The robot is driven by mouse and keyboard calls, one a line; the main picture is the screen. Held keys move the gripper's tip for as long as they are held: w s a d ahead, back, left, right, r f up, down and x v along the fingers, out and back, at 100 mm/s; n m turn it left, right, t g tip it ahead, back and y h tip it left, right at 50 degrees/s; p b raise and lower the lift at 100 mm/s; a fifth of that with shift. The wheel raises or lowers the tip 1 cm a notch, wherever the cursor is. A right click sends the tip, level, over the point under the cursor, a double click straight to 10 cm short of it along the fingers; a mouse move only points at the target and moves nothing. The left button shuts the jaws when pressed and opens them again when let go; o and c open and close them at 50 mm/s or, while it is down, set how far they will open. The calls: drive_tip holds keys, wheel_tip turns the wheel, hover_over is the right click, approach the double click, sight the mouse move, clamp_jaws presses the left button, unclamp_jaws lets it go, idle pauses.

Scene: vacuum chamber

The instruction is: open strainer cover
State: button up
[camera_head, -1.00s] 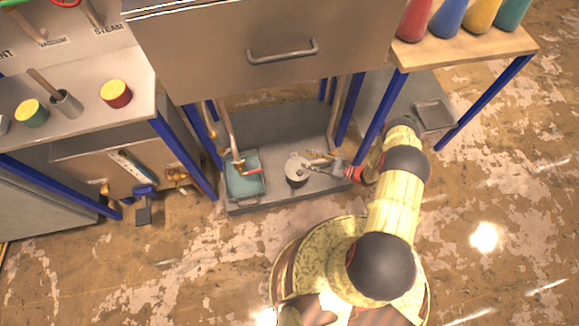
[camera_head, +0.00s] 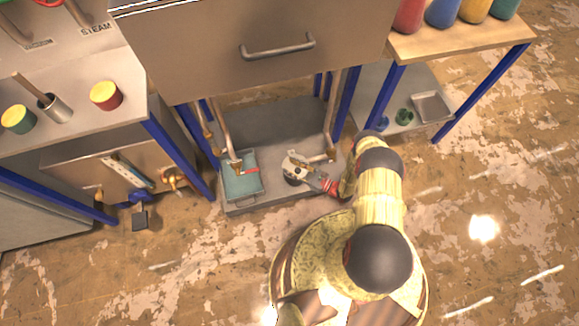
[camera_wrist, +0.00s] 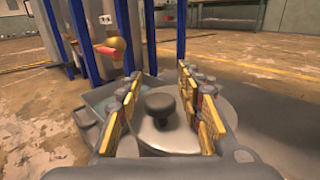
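The strainer (camera_head: 291,168) stands on the low grey platform under the cabinet; its round metal cover (camera_wrist: 160,140) has a dark knob (camera_wrist: 160,104) on top. The cover looks seated, though its rim is partly hidden. My gripper (camera_wrist: 163,108) is open, with one yellow-padded finger on each side of the knob and visible gaps between. In the head view my gripper (camera_head: 302,171) reaches in from the right and covers part of the strainer.
A teal tray (camera_head: 243,184) sits left of the strainer, below a pipe with a red-handled valve (camera_head: 243,170). Blue legs and pipes stand close behind and at the sides. The cabinet drawer (camera_head: 260,50) overhangs the platform. The floor in front is open.

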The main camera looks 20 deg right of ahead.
drive_tip(key=shift+w+a, duration=0.45)
drive_tip(key=shift+w, duration=0.05)
drive_tip(key=c, duration=0.3)
clamp_jaws()
idle(0.5)
